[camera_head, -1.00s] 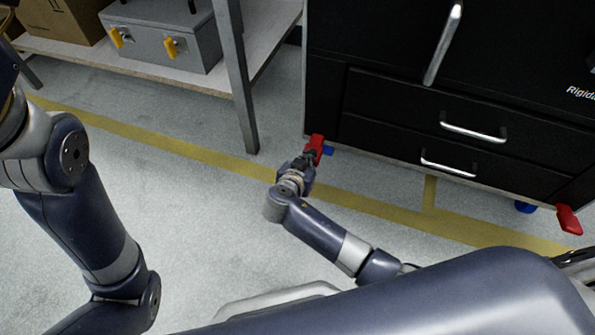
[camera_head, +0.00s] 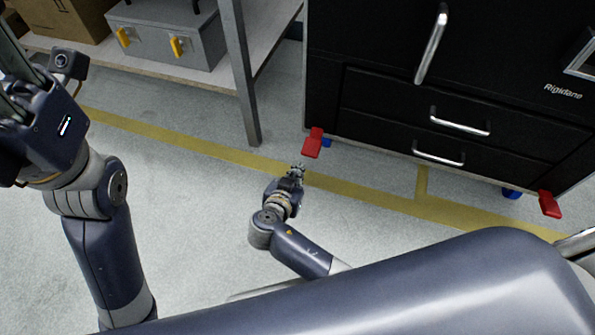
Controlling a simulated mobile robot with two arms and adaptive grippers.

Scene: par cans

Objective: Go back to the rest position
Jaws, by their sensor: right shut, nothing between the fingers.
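My right gripper (camera_head: 298,170) is near the middle of the head view, at the end of my right arm. It is small, shut and empty, held over the floor in front of the black cabinet (camera_head: 380,117). It is just below the red caster pedal (camera_head: 313,144) in the picture and apart from it. My left arm stands upright at the left edge, with its wrist and part of the left gripper (camera_head: 14,75) at the upper left. The left fingertips are cut off by the frame edge.
A shelf (camera_head: 150,79) with a grey case (camera_head: 165,35) and a cardboard box (camera_head: 70,20) stands at the upper left. The cabinet has silver handles, and another red pedal (camera_head: 549,204) is at its right corner. The floor with yellow lines (camera_head: 190,145) is clear.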

